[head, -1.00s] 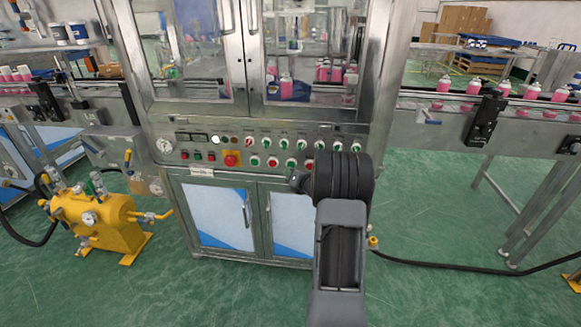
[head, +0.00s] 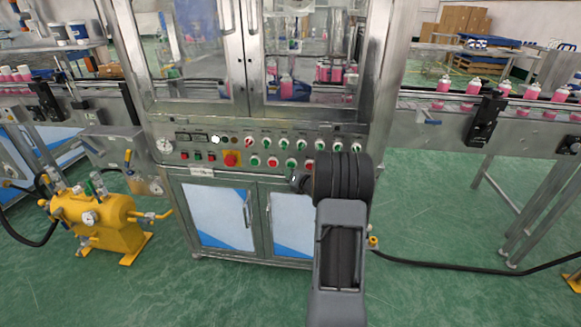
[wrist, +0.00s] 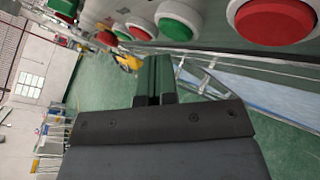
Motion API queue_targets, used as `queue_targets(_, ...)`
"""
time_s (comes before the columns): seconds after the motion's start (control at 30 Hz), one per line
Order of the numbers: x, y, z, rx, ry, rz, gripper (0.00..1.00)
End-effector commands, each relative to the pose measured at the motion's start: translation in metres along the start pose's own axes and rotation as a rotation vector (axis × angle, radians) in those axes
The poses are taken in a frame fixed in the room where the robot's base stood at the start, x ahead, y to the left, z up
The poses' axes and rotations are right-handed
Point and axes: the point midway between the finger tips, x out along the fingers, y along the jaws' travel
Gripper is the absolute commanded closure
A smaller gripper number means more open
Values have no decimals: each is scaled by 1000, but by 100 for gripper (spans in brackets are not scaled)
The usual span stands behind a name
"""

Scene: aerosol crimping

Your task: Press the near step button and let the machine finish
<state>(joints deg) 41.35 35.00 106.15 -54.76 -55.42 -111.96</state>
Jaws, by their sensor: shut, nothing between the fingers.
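The crimping machine's control panel (head: 215,141) carries rows of small round buttons and knobs, red, green and dark. Their labels are too small to read, so I cannot tell which one is the step button. My arm covers the panel's right end in the head view, and the gripper's fingertips are hidden there. In the wrist view my gripper (wrist: 155,82) is shut and empty, its fingers close together. A large red button (wrist: 276,20) and a green button (wrist: 180,18) with white rims lie beyond it, near the top edge. I see no contact with either.
Glass doors (head: 197,50) close the machine above the panel. A yellow pump unit (head: 100,220) stands on the floor at left. A conveyor (head: 520,118) with pink cans (head: 532,92) runs to the right. A black hose (head: 480,266) crosses the green floor.

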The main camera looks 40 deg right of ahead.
Motion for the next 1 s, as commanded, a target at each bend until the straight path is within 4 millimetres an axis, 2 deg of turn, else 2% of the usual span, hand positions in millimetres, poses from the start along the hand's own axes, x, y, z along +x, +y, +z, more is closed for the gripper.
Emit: queue_targets(1.0,6,-4,4,0,0,0,100)
